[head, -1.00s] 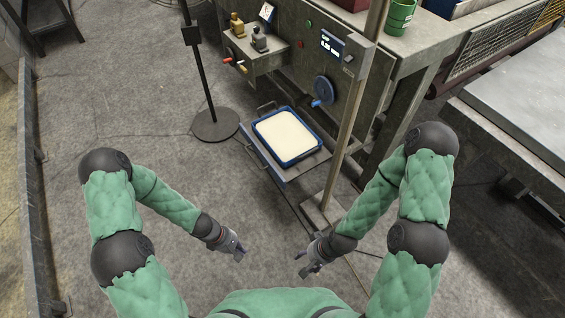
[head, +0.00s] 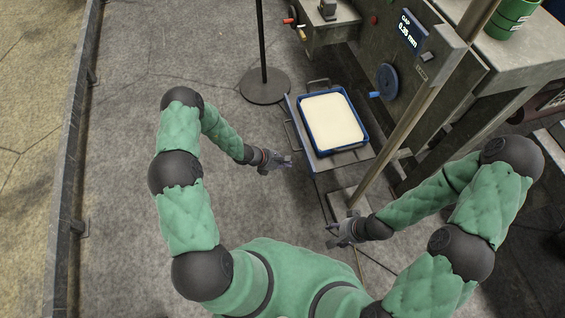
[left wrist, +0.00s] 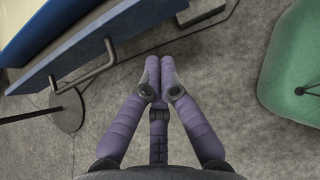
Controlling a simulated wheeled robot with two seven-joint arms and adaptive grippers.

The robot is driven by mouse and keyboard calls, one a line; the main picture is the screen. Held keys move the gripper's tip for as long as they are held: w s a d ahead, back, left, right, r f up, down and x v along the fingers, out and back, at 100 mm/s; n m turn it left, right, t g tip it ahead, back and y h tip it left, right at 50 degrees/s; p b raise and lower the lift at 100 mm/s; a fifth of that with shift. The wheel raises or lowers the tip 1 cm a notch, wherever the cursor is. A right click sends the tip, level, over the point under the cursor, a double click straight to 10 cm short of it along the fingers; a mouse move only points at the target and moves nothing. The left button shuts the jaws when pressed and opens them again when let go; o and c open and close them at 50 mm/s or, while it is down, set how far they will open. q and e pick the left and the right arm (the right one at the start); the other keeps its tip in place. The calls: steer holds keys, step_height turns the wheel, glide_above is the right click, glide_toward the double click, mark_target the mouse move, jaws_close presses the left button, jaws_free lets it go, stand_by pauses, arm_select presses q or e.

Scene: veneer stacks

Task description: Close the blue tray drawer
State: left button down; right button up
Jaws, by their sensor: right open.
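The blue tray (head: 309,131), with a cream sheet or fill inside, sits on a drawer platform (head: 352,157) that sticks out from the machine. A bar handle (head: 291,136) is on the platform's left side; a handle also shows in the left wrist view (left wrist: 84,76), beside the drawer's blue-grey edge (left wrist: 135,25). My left gripper (head: 288,161) is just left of the drawer's near corner. In the left wrist view its fingers (left wrist: 160,62) are together with nothing between them, apart from the handle. My right gripper (head: 334,236) is open and empty, below the drawer in the picture.
An upright post (head: 425,100) stands right of the drawer, close to my right arm. A round stand base (head: 265,86) with a pole is behind left. The machine has a blue handwheel (head: 386,80) and a gap display (head: 408,31). Floor at left is clear.

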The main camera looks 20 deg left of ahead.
mark_target(309, 164)
arm_select(q)
steer(key=shift+w+d+f+b, duration=0.4)
steer(key=shift+w+d+f, duration=0.25)
steer(key=shift+d, duration=0.35)
steer(key=shift+w+d+f+b, duration=0.4)
steer(key=shift+w+d, duration=0.3)
steer(key=shift+d, duration=0.3)
steer(key=shift+w+d+f+b, duration=0.4)
steer(key=shift+w+d+f, duration=0.25)
steer(key=shift+d, duration=0.35)
steer(key=shift+r, duration=0.1)
